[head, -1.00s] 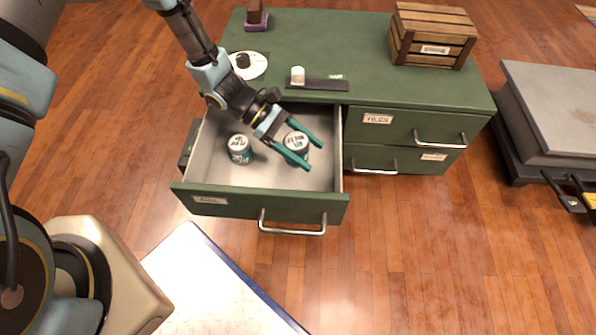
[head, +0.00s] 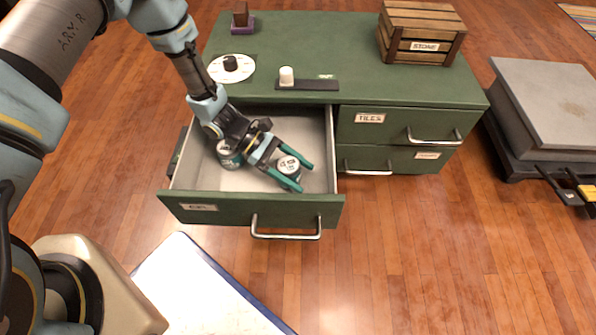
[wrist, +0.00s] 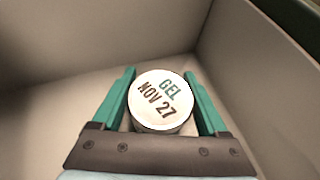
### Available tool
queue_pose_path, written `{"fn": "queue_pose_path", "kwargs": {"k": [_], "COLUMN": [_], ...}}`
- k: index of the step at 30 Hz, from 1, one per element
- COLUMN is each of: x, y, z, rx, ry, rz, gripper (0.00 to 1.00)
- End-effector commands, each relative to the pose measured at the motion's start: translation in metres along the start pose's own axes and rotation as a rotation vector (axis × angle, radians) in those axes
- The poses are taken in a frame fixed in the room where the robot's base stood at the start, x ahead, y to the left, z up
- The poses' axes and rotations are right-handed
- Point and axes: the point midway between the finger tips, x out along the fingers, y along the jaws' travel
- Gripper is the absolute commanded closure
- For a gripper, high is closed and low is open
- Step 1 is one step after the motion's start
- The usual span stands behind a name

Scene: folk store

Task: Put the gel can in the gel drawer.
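Whether the held can touches the drawer floor is unclear.
Two shut drawers, the upper labelled "TILES" (head: 369,118), are right of the open one.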

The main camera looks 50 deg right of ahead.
Motion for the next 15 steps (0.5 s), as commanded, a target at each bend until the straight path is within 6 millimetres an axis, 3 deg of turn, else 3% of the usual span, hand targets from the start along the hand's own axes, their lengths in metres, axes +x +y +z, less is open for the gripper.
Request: {"fn": "queue_pose_path", "kwargs": {"k": [6, 15], "x": [-0.0001, -0.0032], "y": [0.0001, 0.0005], "z": [0.0005, 0.004], "rx": [0.0, 0.0], "ry": [0.0, 0.0], "rz": [0.0, 0.001], "gripper": [0.0, 0.0]}}
